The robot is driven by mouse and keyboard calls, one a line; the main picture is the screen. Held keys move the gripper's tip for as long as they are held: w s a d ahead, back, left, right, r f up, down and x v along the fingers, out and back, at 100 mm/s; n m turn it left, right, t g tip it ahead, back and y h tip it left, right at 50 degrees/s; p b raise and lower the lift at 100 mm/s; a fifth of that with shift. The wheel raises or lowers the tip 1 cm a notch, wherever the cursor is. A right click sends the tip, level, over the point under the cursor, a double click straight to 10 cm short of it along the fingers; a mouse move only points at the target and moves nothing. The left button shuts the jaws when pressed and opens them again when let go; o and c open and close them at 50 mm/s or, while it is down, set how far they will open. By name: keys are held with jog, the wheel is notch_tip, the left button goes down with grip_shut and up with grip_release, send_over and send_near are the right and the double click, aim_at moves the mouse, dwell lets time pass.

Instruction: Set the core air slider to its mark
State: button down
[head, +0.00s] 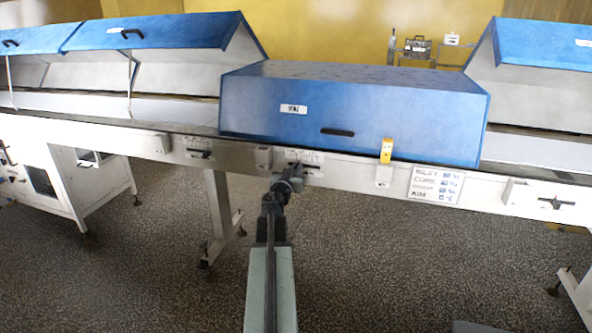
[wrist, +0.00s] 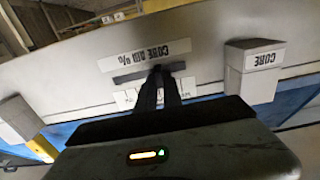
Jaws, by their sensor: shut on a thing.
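The core air slider's dark slot (wrist: 130,77) shows in the wrist view, under an upside-down label plate (wrist: 145,54) reading "CORE AIR %". A pale scale plate (wrist: 124,99) lies on the slot's other side. My gripper (wrist: 158,72) is at the slot, its two dark fingers close together and shut on the slider knob. The fingers hide the knob and part of the scale, so I cannot read its setting or see the mark. In the head view my gripper (head: 294,170) reaches the rail below the closed blue hood.
A box labelled "CORE" (wrist: 254,72) stands out from the panel beside the slider. A settings sign (head: 435,186) and a yellow tag (head: 386,150) are on the rail to the right. Other slider panels sit left (head: 198,153) and far right (head: 555,203). The closed blue hood (head: 350,108) is above.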

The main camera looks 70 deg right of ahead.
jog(key=shift+s, duration=0.5)
jog(key=c, duration=1.5)
grip_release()
jog(key=a, duration=0.7)
jog(key=shift+s+a, duration=0.15)
jog(key=shift+a, duration=0.25)
